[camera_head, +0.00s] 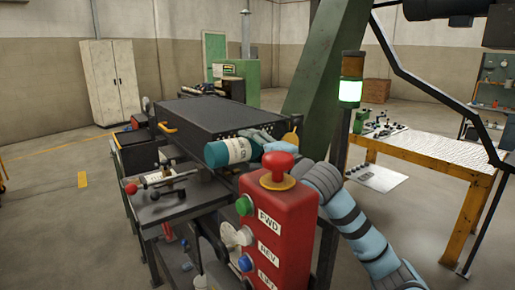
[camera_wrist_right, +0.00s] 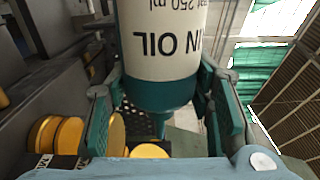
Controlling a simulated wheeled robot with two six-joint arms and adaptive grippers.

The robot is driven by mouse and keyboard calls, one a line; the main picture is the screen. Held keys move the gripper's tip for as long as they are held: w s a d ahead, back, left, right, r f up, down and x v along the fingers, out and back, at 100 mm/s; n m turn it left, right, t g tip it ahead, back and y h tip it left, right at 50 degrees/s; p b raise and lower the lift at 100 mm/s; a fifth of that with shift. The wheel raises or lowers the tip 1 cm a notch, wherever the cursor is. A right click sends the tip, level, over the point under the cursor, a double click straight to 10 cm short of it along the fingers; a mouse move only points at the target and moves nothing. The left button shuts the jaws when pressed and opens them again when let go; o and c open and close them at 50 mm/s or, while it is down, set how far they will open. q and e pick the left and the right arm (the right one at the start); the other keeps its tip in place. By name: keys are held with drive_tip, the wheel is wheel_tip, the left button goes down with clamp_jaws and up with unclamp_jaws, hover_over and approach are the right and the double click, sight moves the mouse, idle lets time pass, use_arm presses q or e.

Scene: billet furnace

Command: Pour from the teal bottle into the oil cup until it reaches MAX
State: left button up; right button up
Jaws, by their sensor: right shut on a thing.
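The teal bottle (camera_head: 228,152) has a white label with "OIL" on it. In the head view it lies tipped well over, close to horizontal, above the near side of the machine. My right gripper (camera_head: 258,144) is shut around it. In the right wrist view the bottle (camera_wrist_right: 162,45) sits between the two pads of my right gripper (camera_wrist_right: 160,90), with a narrow teal neck toward the bottom of the picture. I cannot make out the oil cup, its MAX mark or any oil flow. My left gripper is not in view.
A red control box (camera_head: 280,232) with a mushroom button stands close in front of my right arm. The black machine top (camera_head: 225,115) lies behind the bottle. A green post (camera_head: 325,75) rises behind the gripper. Yellow round discs (camera_wrist_right: 117,133) show below left of the bottle.

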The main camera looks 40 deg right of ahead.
drive_tip(key=shift+s+d+m, duration=0.1)
drive_tip(key=shift+m, duration=0.3)
drive_tip(key=shift+r+m, duration=0.55)
drive_tip(key=shift+m, duration=0.15)
drive_tip(key=shift+d+r+m, duration=0.2)
drive_tip(key=shift+r+m, duration=0.25)
drive_tip(key=shift+m, duration=0.45)
idle(4.1)
drive_tip(key=n, duration=0.3)
drive_tip(key=shift+a+f, duration=0.2)
drive_tip(key=shift+f, duration=0.05)
drive_tip(key=shift+n, duration=1)
drive_tip(key=r+n+p, duration=0.3)
drive_tip(key=d+r+n+p, duration=0.1)
drive_tip(key=r+n+p, duration=0.2)
drive_tip(key=p, duration=0.1)
drive_tip(key=shift+d+n, duration=0.2)
drive_tip(key=shift+n, duration=0.2)
drive_tip(key=shift+n+p, duration=0.3)
drive_tip(key=shift+f, duration=0.15)
